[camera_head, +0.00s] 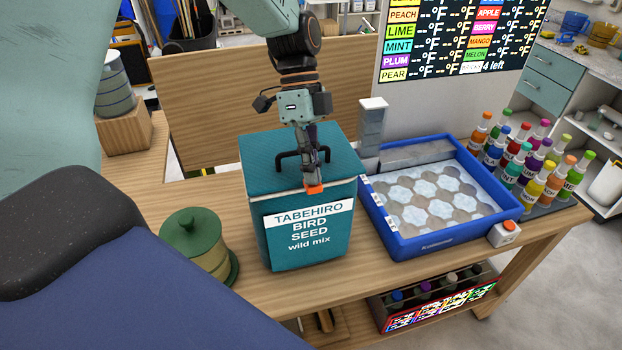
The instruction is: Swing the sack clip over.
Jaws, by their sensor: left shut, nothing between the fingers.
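The sack (305,255) is a teal, box-shaped bag labelled "TABEHIRO BIRD SEED wild mix", upright on the wooden bench. A small orange piece (314,188), perhaps part of the sack clip, sits at the top front edge of the sack, above the white label. My left gripper (315,178) points down over the sack's top, its closed fingertips right above the orange piece; I cannot tell whether they touch it. Its fingers are shut and empty. A black bracket shape shows beside the fingers over the sack's top, partly hidden by them. My right gripper is not in view.
A green-lidded round jar (192,235) stands left of the sack. A blue-rimmed ice tray unit (404,248) is close on the right, with an orange-button box (504,234) and several coloured bottles (522,178) beyond. A wooden board (210,100) stands behind.

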